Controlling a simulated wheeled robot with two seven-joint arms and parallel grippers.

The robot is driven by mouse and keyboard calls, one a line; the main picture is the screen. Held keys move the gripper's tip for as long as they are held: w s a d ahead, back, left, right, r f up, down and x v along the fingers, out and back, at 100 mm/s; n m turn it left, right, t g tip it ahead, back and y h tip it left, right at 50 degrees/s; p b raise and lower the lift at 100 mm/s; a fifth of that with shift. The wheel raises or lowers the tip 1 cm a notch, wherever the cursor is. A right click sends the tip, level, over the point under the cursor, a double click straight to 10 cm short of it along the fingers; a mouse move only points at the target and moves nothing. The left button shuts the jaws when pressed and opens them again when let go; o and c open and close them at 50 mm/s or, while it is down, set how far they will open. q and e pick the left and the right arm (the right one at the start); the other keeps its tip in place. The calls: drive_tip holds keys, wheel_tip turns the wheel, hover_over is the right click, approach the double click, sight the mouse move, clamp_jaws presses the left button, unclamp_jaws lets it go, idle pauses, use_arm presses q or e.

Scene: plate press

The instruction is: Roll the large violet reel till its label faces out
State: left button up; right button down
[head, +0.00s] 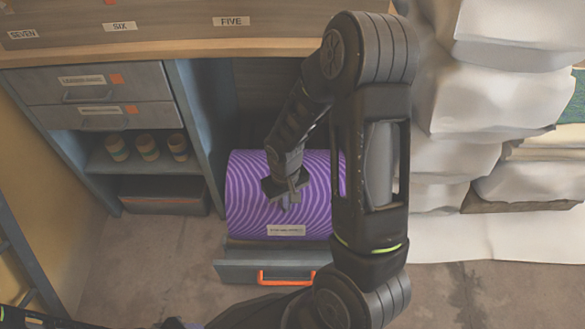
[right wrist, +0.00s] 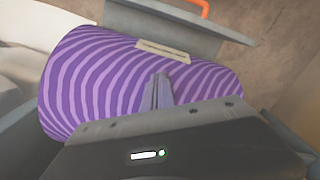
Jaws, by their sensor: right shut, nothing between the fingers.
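The large violet reel (head: 248,205) with wavy light stripes lies on its side in the opening under the bench. Its pale label (head: 286,230) shows low on the front, just above the grey drawer front. My right gripper (head: 289,201) is shut and empty, its fingertips at the reel's upper front, above the label. In the right wrist view the shut fingers (right wrist: 158,92) lie over the reel (right wrist: 95,85), with the label (right wrist: 163,51) beyond them. Whether the fingertips touch the reel is hard to tell. My right arm hides the reel's right end. My left gripper is not in view.
A grey drawer front (head: 232,270) with an orange handle (head: 285,277) stands before the reel. A cabinet with drawers (head: 100,84) and small cups (head: 147,148) is at left. White stacked sacks (head: 480,105) stand at right. Bare floor (head: 140,260) lies in front.

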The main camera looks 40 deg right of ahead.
drive_tip(key=shift+s+a+f+b, duration=0.45)
drive_tip(key=shift+s+f+b, duration=0.15)
drive_tip(key=shift+f+b, duration=0.25)
drive_tip(key=shift+f, duration=0.1)
